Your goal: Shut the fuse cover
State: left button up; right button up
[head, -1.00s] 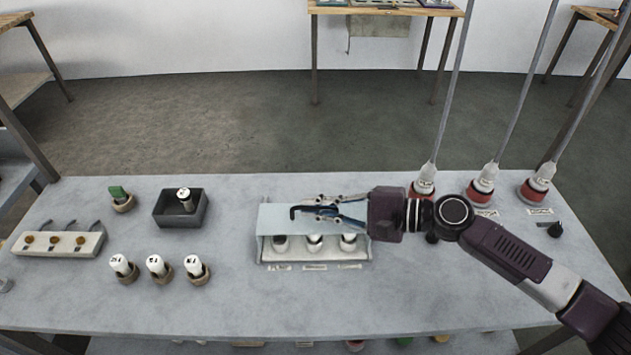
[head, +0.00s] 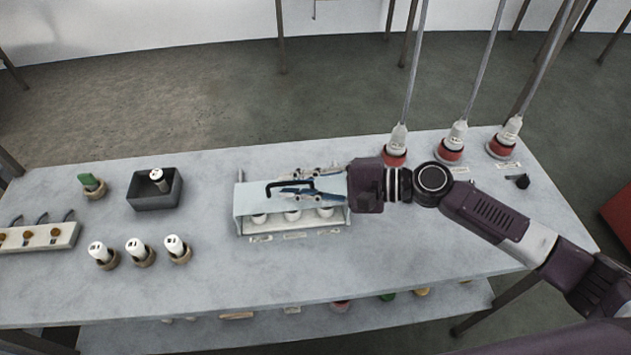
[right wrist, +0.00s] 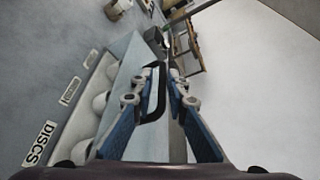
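The fuse cover (head: 250,200) is a pale blue-grey plate with a black bar handle (head: 268,189). It sits over the fuse box (head: 341,223) and is partly open: several white fuses (head: 292,215) show below its front edge. My right gripper (head: 285,190) reaches in from the right, at the cover and behind the handle. Its fingers (right wrist: 165,75) are apart, with the handle beside the left finger; I cannot tell whether they touch. My left gripper is out of view.
Left of the box stand a dark tray (head: 154,204) with one fuse, several white fuses in round holders (head: 139,251), a green piece (head: 91,183) and a hook rack (head: 38,236). Red-based plugs on cables (head: 449,152) stand behind right. The front middle table is clear.

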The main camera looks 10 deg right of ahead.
jog(key=v, duration=1.1)
jog(key=shift+s, duration=0.15)
